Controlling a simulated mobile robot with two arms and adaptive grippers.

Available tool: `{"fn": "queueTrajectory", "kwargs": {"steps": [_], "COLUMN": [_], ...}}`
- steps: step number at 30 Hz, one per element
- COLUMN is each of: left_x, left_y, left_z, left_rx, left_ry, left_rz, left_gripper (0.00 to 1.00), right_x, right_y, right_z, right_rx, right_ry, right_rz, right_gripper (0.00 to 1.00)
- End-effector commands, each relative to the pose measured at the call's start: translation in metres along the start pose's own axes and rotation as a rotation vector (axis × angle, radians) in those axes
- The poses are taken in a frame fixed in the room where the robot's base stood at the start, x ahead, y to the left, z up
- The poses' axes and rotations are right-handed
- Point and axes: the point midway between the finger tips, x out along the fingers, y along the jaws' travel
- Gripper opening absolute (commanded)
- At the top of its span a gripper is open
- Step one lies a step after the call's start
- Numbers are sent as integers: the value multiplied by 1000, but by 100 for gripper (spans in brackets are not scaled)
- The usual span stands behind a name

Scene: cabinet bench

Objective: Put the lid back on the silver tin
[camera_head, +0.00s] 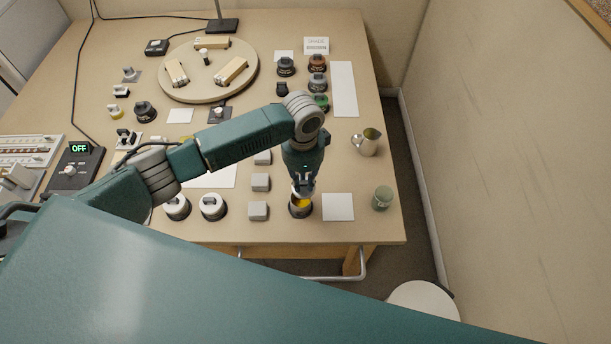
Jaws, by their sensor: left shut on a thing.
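The lid is partly hidden by the fingers. The lid is over the far part of the tin's opening and looks slightly tilted. I cannot tell whether it touches the rim. My right gripper is not in view.
Grey blocks (258,211) stand left of the tin, with two pale-lidded round tins (213,207) further left. A white sheet (338,207) lies to the right, then a green jar (382,198). A metal jug (367,143) and a round board (186,91) stand further back.

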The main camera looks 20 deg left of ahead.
Motion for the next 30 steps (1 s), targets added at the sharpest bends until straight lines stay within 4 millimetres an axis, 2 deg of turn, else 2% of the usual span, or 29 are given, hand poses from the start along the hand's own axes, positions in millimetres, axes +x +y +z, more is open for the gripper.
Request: {"fn": "queueTrajectory", "kwargs": {"steps": [6,16,23,30], "left_x": [9,32,52,67], "left_y": [-5,-5,-5,-4], "left_z": [2,2,2,2], "left_rx": [15,14,14,13], "left_ry": [-1,-2,-2,-3], "left_rz": [-7,-7,-8,-5], "left_gripper": [5,5,5,5], "right_x": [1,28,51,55], "right_y": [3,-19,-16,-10], "right_z": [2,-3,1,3], "right_rx": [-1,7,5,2], "right_ry": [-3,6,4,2], "right_rz": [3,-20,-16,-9], "right_gripper": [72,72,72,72]}}
